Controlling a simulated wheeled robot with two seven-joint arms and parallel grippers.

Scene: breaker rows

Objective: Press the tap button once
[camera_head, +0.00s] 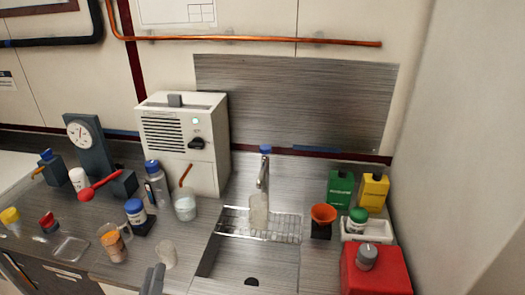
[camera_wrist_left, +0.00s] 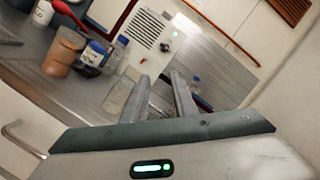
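The tap (camera_head: 263,175) stands upright behind the sink, with a blue button (camera_head: 265,149) on its top. A clear container (camera_head: 258,211) is under the spout on the wire rack. My left gripper (camera_head: 152,280) is at the bottom edge of the head view, left of the sink, well short of the tap and lower in the picture. In the left wrist view my left gripper (camera_wrist_left: 160,78) has two fingers apart with nothing between them. The blue button (camera_wrist_left: 196,78) shows small just right of the right finger, which partly hides the tap. My right gripper is not in view.
A white machine (camera_head: 182,140) stands left of the tap. Bottles and beakers crowd the counter on the left, with a clear beaker (camera_head: 166,252) near my gripper. The sink (camera_head: 240,264) lies in front of the tap. An orange funnel (camera_head: 322,214) and red container (camera_head: 373,273) stand right.

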